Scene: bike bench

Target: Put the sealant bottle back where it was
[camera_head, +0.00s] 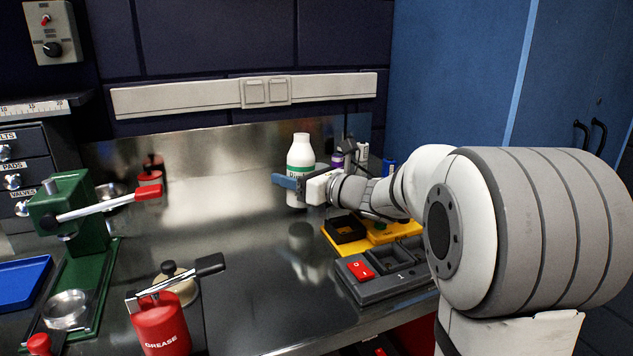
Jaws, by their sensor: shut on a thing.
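The sealant bottle (300,151) is white with a green band and a white cap. It is upright over the back middle of the steel bench. My gripper (291,184) is shut on its lower part, reaching in from the right. The gripper's blue finger covers part of the label. A gap between the bottle and its reflection in the bench suggests that it is held a little above the surface. The picture does not show a marked spot for it.
Small bottles, one purple-capped (338,160), and a blue can (389,167) stand behind my wrist. A yellow tray (397,232) and a grey switch box (384,290) lie at front right. A red grease pot (161,328) and green press (72,215) stand left. The bench middle is clear.

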